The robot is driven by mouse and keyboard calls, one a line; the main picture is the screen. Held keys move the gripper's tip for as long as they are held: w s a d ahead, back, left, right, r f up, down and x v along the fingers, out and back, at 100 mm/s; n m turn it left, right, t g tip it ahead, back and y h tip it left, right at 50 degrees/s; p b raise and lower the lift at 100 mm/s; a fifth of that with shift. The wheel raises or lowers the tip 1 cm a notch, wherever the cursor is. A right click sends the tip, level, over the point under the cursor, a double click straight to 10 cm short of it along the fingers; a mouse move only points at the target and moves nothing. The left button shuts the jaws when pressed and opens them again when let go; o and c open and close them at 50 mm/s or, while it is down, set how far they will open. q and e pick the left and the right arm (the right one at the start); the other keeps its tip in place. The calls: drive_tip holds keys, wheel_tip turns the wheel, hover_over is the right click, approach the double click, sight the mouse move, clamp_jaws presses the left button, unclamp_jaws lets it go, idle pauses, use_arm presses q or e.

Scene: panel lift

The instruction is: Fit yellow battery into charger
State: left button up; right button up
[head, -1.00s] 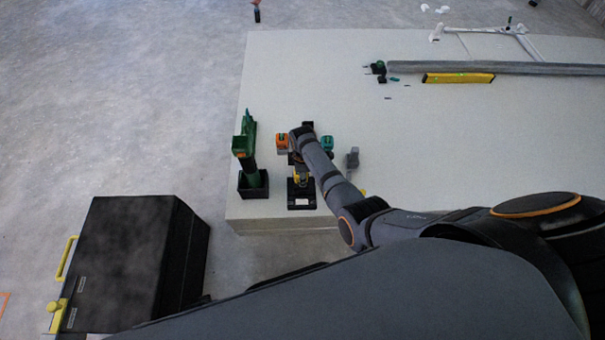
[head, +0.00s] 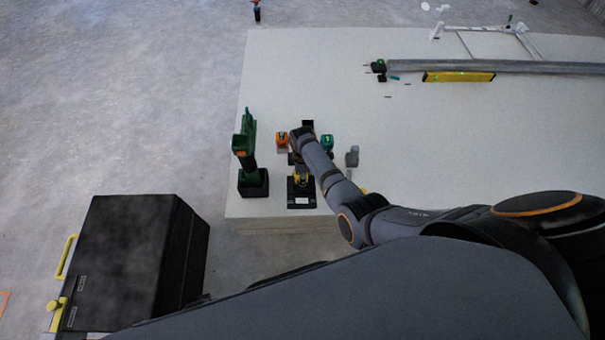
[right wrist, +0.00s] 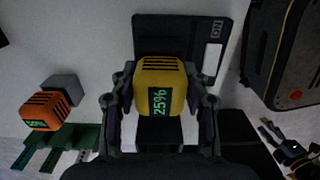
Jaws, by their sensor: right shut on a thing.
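In the head view the yellow battery (head: 301,177) shows just beyond the white label of the black charger (head: 301,203), partly covered by my arm. In the right wrist view the charger (right wrist: 165,27) lies behind and below the battery. I cannot tell whether the battery is seated in it or held just above. My left gripper is not in view.
A grey object (head: 352,157) is on the right. The white panel (head: 450,130) is clear farther right.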

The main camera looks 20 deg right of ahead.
drive_tip(key=o, duration=1.3)
drive_tip(key=shift+o, duration=0.2)
wheel_tip(320, 180, up, 12)
drive_tip(key=shift+r, duration=0.1)
